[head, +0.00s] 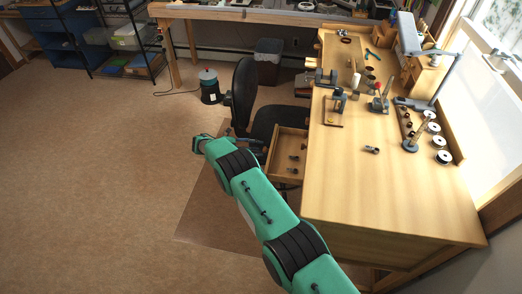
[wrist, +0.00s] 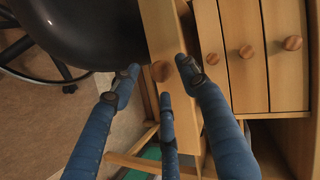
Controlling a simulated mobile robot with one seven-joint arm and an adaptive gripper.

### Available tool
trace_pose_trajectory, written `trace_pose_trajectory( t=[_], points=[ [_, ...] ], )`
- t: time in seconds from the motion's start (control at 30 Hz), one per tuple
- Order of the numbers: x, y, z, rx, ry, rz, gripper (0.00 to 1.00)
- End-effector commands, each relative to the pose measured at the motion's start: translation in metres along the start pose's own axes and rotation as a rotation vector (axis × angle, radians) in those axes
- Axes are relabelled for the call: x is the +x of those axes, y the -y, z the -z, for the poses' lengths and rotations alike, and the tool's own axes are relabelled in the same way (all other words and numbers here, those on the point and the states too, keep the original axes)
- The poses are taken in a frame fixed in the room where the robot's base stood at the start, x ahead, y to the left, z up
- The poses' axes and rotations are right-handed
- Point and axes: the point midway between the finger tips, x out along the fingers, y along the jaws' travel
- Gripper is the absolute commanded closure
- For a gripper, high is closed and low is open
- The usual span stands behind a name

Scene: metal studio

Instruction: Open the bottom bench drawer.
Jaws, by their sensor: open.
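A wooden bench drawer (head: 287,153) stands pulled out from the bench's left side, with a few small dark items inside. In the wrist view, a drawer front (wrist: 158,28) at the left end of the row stands forward of the others; it looks like the lowest one. Its round wooden knob (wrist: 160,71) shows between my fingertips. My gripper (wrist: 160,85) is open, its blue fingers spread around the knob; I cannot tell whether they touch it. In the head view, my gripper (head: 236,144) is just left of the open drawer.
Several shut drawers with round knobs (wrist: 246,52) lie to the right in the wrist view. A black chair (head: 245,95) stands close behind the drawer; its seat (wrist: 85,30) is near my fingers. Tools stand on the bench top (head: 385,190). The floor (head: 100,180) at left is clear.

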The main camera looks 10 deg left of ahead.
Motion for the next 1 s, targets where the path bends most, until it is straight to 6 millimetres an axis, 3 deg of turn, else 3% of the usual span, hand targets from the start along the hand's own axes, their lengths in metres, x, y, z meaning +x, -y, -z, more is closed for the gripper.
trace_pose_trajectory(
  t=[0.23,0.63,0.67,0.87,1.0],
  points=[
    [0.023,0.0,0.0,-0.001,0.0,0.001,0.56],
    [0.028,0.0,0.0,-0.001,0.0,0.001,0.56],
    [0.028,0.0,0.0,-0.001,0.0,0.001,0.58],
    [0.028,0.0,0.0,-0.001,0.001,0.001,0.98],
    [0.028,0.0,-0.001,0.0,0.002,0.001,1.0]
  ],
)
